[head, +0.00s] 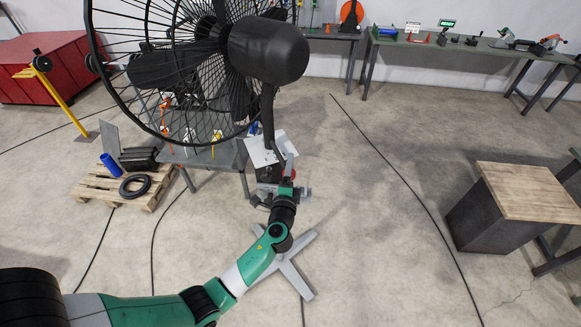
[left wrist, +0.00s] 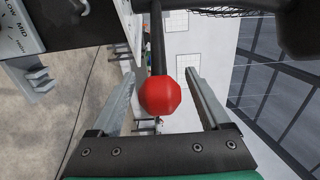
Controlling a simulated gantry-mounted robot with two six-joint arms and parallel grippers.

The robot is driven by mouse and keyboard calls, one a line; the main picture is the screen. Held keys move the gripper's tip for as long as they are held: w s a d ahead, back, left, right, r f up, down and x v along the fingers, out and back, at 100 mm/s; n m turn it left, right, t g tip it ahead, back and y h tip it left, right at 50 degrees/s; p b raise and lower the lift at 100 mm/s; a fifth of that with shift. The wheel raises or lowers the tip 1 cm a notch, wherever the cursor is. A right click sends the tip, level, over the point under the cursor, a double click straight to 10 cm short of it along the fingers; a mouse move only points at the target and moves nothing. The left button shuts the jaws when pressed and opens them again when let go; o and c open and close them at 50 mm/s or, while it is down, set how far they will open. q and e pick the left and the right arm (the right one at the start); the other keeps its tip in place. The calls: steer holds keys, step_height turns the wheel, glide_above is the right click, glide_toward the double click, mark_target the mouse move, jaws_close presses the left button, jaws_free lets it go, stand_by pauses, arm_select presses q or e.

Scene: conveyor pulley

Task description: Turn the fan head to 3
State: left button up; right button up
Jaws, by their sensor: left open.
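The large black fan (head: 268,52) stands tilted in the head view, its wire cage at upper left and its rounded motor housing to the right. Its stand has a grey cross base (head: 297,268). A control box with a pale plate (head: 266,148) sits on the stand. A red knob (left wrist: 160,92) on a dark rod lies between the fingers of my left gripper (left wrist: 161,76), which is open with gaps on both sides. My left gripper (head: 288,167) is beside the box.
A grey table (head: 215,157) with small coloured items stands behind the fan. A pallet (head: 95,188) with a tyre-like ring is at left. A wood-topped block (head: 525,190) stands at right. Cables cross the floor; the floor between stand and block is otherwise clear.

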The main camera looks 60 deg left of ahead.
arm_select(q)
steer(key=shift+w+a, duration=0.3)
steer(key=shift+a, duration=0.15)
jaws_close()
stand_by(1.1)
